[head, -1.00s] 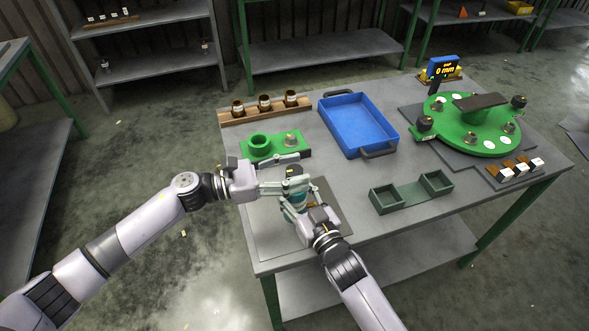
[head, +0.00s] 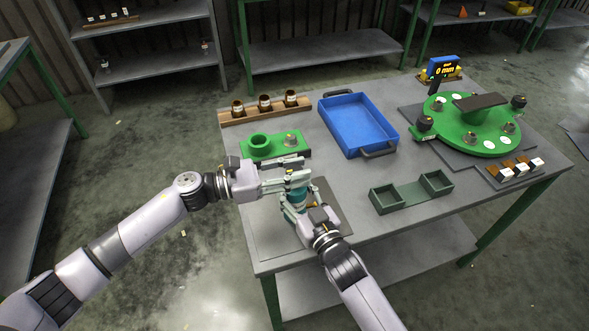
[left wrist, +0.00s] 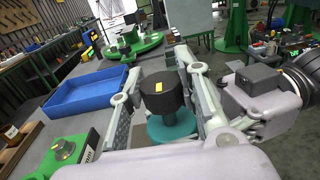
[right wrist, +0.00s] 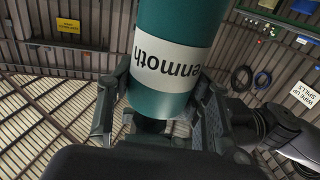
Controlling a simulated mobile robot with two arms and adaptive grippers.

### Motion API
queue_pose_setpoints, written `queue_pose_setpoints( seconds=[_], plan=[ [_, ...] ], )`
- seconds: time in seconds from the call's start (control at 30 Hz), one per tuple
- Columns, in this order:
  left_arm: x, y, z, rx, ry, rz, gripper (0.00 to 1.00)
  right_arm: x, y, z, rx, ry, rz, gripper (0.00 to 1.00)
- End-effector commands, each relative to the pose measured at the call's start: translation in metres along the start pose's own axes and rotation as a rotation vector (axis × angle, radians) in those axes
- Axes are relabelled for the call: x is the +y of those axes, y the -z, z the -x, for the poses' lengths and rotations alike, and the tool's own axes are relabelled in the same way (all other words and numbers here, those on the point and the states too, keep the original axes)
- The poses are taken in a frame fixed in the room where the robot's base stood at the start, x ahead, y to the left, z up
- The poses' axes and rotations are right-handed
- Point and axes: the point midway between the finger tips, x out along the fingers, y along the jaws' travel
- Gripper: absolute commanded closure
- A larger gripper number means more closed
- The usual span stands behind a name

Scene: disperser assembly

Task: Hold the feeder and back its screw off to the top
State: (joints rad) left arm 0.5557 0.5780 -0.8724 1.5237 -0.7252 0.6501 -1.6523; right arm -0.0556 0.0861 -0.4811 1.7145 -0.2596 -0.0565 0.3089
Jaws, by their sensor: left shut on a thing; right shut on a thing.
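The feeder (head: 296,195) is a teal cylinder with a white label, held above the near left part of the table. The right wrist view shows its body (right wrist: 172,75) close up, the label lettering upside down. Its screw has a black knob (left wrist: 162,93) with a yellow mark, above a teal round part (left wrist: 172,128). My left gripper (head: 298,179) is shut on the screw's knob, a finger on each side. My right gripper (head: 303,213) is shut on the feeder's body from the near side. The fingers hide much of the feeder in the head view.
A green block (head: 262,152) with a ring socket lies just behind the grippers. Further off are a wooden rack (head: 250,114) with brown jars, a blue tray (head: 375,143) and a green round fixture (head: 465,135). Dark green holders (head: 408,193) stand to the right, with bare table around them.

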Motion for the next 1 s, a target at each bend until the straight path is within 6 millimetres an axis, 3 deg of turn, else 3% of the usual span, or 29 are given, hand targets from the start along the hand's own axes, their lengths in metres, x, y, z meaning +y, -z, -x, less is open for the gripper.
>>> queue_pose_setpoints(
  seconds=[0.47, 1.0],
  plan=[
    [-0.0006, 0.0014, -0.0005, 0.002, -0.074, 0.0, 0.98, -0.0001, -0.0003, 0.0001, -0.001, 0.0, 0.001, 1.0],
    [-0.0017, -0.0009, -0.0017, -0.001, -0.52, -0.006, 0.98, -0.001, -0.0001, 0.0002, 0.0, 0.002, 0.002, 1.0]
  ],
)
